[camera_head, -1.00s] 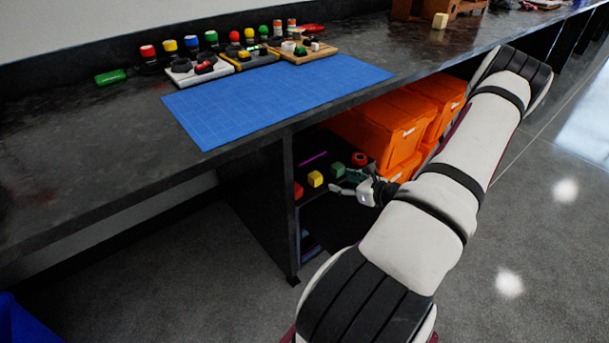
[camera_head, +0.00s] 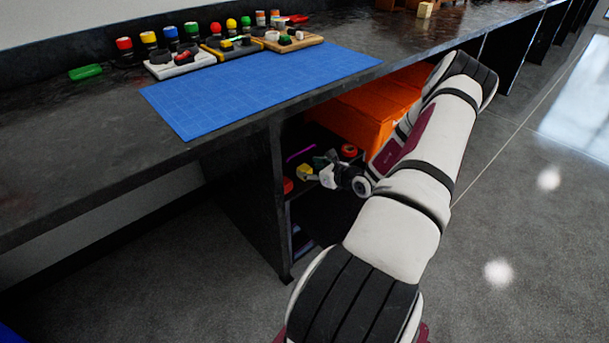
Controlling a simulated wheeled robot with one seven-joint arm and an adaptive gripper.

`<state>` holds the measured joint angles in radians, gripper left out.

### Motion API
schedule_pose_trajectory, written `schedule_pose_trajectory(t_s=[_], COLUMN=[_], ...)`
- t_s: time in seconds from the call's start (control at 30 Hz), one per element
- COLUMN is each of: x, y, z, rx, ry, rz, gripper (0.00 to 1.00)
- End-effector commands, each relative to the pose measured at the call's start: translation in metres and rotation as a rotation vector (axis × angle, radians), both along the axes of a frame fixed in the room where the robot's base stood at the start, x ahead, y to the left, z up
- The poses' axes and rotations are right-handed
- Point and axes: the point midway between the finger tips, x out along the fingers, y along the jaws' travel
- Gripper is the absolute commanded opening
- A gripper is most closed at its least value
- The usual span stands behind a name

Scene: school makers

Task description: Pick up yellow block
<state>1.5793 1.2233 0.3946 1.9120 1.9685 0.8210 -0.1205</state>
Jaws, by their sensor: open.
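The yellow block (camera_head: 304,172) sits on the shelf under the counter, near the shelf's left side. My gripper (camera_head: 312,176) is at the block, reaching in from the right. Its jaws are open, with the fingers overlapping the block in the picture. Part of the block is hidden by the fingers. I cannot tell whether they touch it.
A red block (camera_head: 287,185) lies left of the yellow one, and a green block (camera_head: 321,162) shows partly behind my gripper. A red roll (camera_head: 349,150) and an orange bin (camera_head: 375,115) are further right. The dark counter with a blue mat (camera_head: 260,90) hangs above the shelf.

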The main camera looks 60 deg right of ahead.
Motion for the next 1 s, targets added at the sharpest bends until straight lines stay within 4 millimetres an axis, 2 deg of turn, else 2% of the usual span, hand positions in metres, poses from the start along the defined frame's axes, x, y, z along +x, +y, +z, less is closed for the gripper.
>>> schedule_pose_trajectory(t_s=[0.03, 0.2, 0.43, 0.47, 0.6, 0.67, 1.0], x=[0.007, 0.027, 0.030, 0.030, 0.030, 0.029, 0.029], y=[0.001, -0.003, -0.004, -0.004, -0.004, -0.004, -0.004], z=[-0.007, -0.014, -0.014, -0.014, -0.014, -0.014, -0.013], rx=[0.001, -0.002, -0.001, -0.001, -0.001, -0.001, -0.001], ry=[-0.001, -0.001, 0.000, 0.000, 0.000, 0.000, 0.000], rz=[0.002, 0.002, 0.002, 0.002, 0.001, 0.001, 0.001], gripper=[0.57, 0.57, 0.57, 0.54, 0.23, 0.10, 0.10])
